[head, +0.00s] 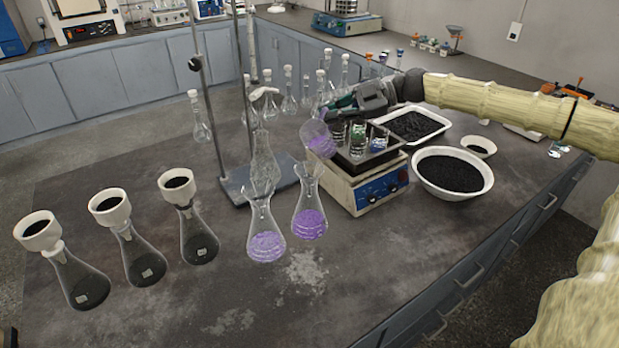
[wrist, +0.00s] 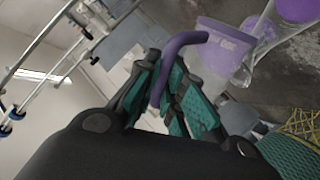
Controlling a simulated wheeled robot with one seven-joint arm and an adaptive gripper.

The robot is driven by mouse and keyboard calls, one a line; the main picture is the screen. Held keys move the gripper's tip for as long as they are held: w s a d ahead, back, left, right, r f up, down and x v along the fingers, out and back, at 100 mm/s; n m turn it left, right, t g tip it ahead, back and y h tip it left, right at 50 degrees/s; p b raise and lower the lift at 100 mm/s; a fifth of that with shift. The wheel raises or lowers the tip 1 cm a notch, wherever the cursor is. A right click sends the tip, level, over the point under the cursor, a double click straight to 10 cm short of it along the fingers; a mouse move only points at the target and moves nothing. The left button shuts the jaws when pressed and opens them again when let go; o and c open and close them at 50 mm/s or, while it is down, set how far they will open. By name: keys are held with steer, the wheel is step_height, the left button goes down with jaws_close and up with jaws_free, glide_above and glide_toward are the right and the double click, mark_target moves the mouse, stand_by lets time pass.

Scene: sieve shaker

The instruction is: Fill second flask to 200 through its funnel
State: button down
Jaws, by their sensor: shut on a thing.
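My gripper (head: 345,108) is shut on the purple handle (wrist: 180,48) of a clear jug (head: 318,138). The jug holds purple liquid and is tilted, above and slightly right of the right purple-filled flask (head: 310,222). Its body also shows in the wrist view (wrist: 222,48). The left purple-filled flask (head: 266,246) stands beside it. Both conical flasks are upright with purple liquid in their lower parts and clear funnels at their necks, the right funnel (head: 307,173) close below the jug. I cannot read the graduations or see a clear pouring stream.
A black-filled tray (head: 443,121) and white bowl (head: 480,192) lie to the right. A clamp stand (head: 232,187) is behind the flasks. Black-filled flasks (head: 200,240) with white funnels stand left. The front table is clear.

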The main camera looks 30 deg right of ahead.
steer(key=shift+w+d+f+m+y+b, duration=0.2)
steer(key=shift+f+b, duration=0.25)
steer(key=shift+b, duration=0.7)
steer(key=shift+w+d+f+m+y+b, duration=0.15)
steer(key=shift+f+b, duration=0.3)
steer(key=shift+b, duration=0.7)
steer(key=shift+d+r, duration=0.1)
steer(key=shift+r, duration=0.25)
steer(key=shift+f+b, duration=0.35)
steer(key=shift+b, duration=0.45)
steer(key=b, duration=0.3)
steer(key=shift+w+d+f, duration=0.15)
steer(key=shift+d+f, duration=0.1)
steer(key=shift+f, duration=0.15)
steer(key=shift+w+d+f+m+y+b, duration=0.1)
steer(key=shift+m+y+b, duration=0.15)
steer(key=shift+b, duration=0.5)
steer(key=shift+d+f+b, duration=0.15)
steer(key=shift+f+b, duration=0.05)
steer(key=shift+b, duration=0.45)
steer(key=shift+w+b, duration=0.1)
steer(key=shift+b, duration=0.25)
steer(key=w+d+f+m+y+b, duration=0.1)
steer(key=b, duration=0.6)
steer(key=shift+d+b, duration=0.1)
steer(key=shift+b, duration=0.3)
